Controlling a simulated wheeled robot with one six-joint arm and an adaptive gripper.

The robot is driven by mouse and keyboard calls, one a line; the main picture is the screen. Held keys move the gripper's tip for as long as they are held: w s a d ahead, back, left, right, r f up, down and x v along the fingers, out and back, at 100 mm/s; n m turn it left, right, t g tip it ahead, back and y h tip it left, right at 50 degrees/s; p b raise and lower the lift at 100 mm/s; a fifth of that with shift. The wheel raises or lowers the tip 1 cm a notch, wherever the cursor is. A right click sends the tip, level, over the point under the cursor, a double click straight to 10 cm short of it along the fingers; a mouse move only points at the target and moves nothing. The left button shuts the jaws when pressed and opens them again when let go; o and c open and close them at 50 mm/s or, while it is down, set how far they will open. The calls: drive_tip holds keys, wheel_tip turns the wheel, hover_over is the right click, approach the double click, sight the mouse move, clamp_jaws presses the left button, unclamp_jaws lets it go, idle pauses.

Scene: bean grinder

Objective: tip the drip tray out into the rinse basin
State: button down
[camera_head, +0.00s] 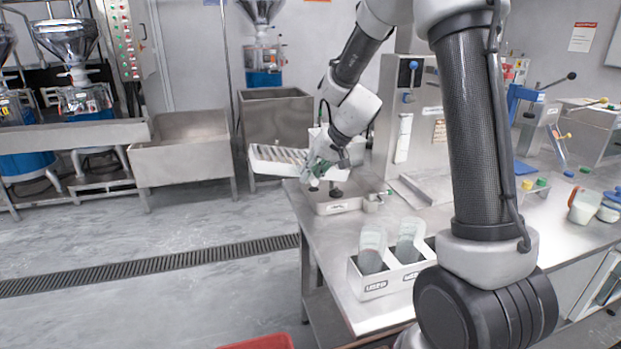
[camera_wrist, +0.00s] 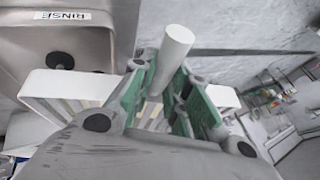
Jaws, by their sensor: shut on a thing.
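The drip tray (camera_head: 265,165) is a white, shallow tray with slats. It is held up at the table's left end, its left part beyond the table edge, and looks roughly level. My gripper (camera_head: 322,168) is shut on its pale round handle (camera_wrist: 172,50), which shows between the green fingers in the wrist view. The tray's ribbed inside shows behind the fingers. The rinse basin (camera_wrist: 95,45), labelled RINSE, has a dark round spot in its floor and lies at the wrist view's upper left. In the head view, a low grey basin (camera_head: 325,208) below my gripper seems to be it.
A white box (camera_head: 372,288) with two pale scoops stands at the table's (camera_head: 330,250) front. Steel floor tubs (camera_head: 180,160) stand further back left. Open floor lies left of the table.

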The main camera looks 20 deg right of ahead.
drive_tip(key=shift+r, duration=0.25)
drive_tip(key=shift+y, duration=0.3)
drive_tip(key=shift+d+y, duration=0.15)
drive_tip(key=shift+y, duration=0.15)
drive_tip(key=shift+a+y, duration=0.2)
drive_tip(key=shift+y, duration=0.1)
drive_tip(key=shift+s+d+r, duration=0.2)
drive_tip(key=shift+d+r, duration=0.1)
drive_tip(key=shift+r, duration=0.05)
